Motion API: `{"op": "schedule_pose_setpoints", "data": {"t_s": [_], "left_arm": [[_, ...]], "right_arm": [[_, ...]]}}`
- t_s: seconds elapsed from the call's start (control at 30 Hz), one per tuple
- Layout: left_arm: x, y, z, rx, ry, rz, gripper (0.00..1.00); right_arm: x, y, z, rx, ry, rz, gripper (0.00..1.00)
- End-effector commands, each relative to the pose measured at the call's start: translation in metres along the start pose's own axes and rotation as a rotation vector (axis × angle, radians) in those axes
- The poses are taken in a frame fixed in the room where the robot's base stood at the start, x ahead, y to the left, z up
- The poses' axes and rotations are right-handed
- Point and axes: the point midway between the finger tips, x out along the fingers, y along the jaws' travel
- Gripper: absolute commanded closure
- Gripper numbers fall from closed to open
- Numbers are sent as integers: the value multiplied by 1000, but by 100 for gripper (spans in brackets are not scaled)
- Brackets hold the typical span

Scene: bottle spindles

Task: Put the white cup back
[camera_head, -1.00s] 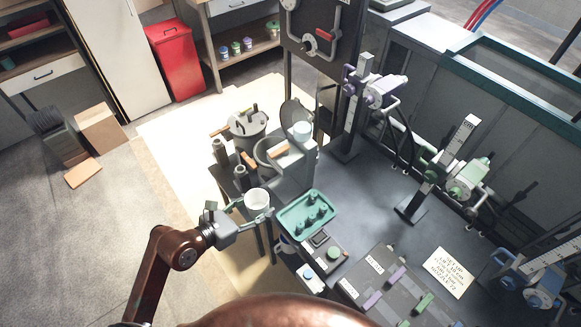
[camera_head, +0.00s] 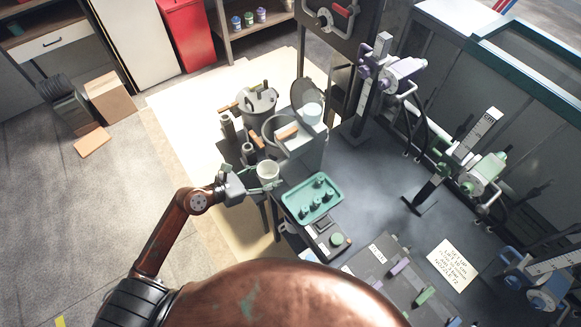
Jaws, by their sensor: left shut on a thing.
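The white cup (camera_head: 267,171) is upright between the fingers of my left gripper (camera_head: 262,184). The gripper is shut on it and comes in from the left. The cup is left of and above the teal tray (camera_head: 335,189) in the picture, near the front of the grey stand. Whether the cup touches anything below it cannot be told. A second whitish round piece (camera_head: 312,113) sits on the grey stand (camera_head: 309,150), further back. My right gripper is not in view.
A lidded grey pot (camera_head: 259,103) and dark cylinders (camera_head: 228,126) stand close behind the cup. The teal tray holds several dark green pegs. A button box (camera_head: 328,239) lies in front of it. The dark bench (camera_head: 385,200) is clear to the right, up to a written note (camera_head: 453,268).

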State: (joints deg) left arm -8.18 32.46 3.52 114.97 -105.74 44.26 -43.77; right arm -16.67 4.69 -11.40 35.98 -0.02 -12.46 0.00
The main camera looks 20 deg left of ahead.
Motion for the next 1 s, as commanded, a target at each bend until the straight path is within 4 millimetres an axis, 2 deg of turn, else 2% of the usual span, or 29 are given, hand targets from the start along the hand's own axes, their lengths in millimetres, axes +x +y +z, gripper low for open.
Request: {"op": "schedule_pose_setpoints", "data": {"t_s": [0.03,0.2,0.4,0.53,0.77,1.0], "left_arm": [[13,0,9,1,-7,-1,80],[53,-1,25,1,-6,-3,80],[83,0,35,1,-1,-1,80],[89,-1,33,-1,0,-2,80],[101,-1,5,-3,1,-1,80],[101,0,4,0,0,0,80]], "right_arm": [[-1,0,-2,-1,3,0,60],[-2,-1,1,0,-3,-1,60],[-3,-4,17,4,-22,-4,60],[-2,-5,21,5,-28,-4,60],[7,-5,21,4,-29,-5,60],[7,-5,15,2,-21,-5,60]]}}
